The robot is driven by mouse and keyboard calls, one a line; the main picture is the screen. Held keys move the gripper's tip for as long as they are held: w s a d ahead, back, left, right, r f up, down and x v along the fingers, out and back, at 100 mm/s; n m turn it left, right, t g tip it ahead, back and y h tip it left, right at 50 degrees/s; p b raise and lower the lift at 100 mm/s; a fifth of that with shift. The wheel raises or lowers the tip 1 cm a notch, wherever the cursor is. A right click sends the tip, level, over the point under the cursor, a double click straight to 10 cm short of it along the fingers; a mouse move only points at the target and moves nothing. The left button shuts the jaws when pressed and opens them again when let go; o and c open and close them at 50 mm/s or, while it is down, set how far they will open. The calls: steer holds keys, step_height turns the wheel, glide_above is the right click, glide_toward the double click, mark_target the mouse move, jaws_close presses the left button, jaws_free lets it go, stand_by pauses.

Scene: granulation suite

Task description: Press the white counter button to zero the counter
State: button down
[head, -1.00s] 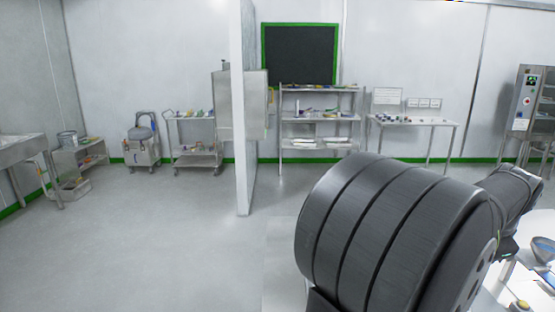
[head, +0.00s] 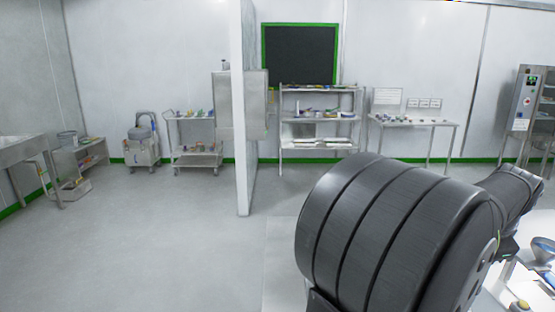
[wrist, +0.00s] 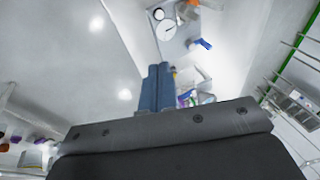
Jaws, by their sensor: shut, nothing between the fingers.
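My gripper (wrist: 157,88) shows in the wrist view as two blue-grey fingers side by side, shut with nothing between them. Past the fingertips is a pale worktop with a round white disc (wrist: 167,31) and a small dark round thing beside it. I cannot tell whether either is the counter or its white button. The fingers appear apart from both. In the head view my dark arm covers much of the lower right and hides part of the near table (head: 495,286). A small yellow-topped thing (head: 519,305) is at that table's bottom edge.
A blue-grey bowl (head: 543,247) stands on the near table. In the wrist view a blue object (wrist: 201,44) lies right of the disc. Far off are a shelf rack (head: 319,119), a side table (head: 415,123) and a white partition (head: 241,110). The floor at left is clear.

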stand_by(0.3)
steer(key=w+d+f+m+t, duration=0.2)
steer(key=w+f+m, duration=0.3)
steer(key=f, duration=0.4)
steer(key=w+d+f+m+t, duration=0.2)
steer(key=w+d+f+m, duration=0.2)
steer(key=f+m, duration=0.3)
step_height(320, 180, down, 2)
steer(key=shift+w+d+f+t, duration=0.2)
steer(key=shift+w+d+t, duration=0.15)
steer(key=shift+w, duration=0.4)
steer(key=shift+f, duration=4.4)
steer(key=shift+f, duration=0.4)
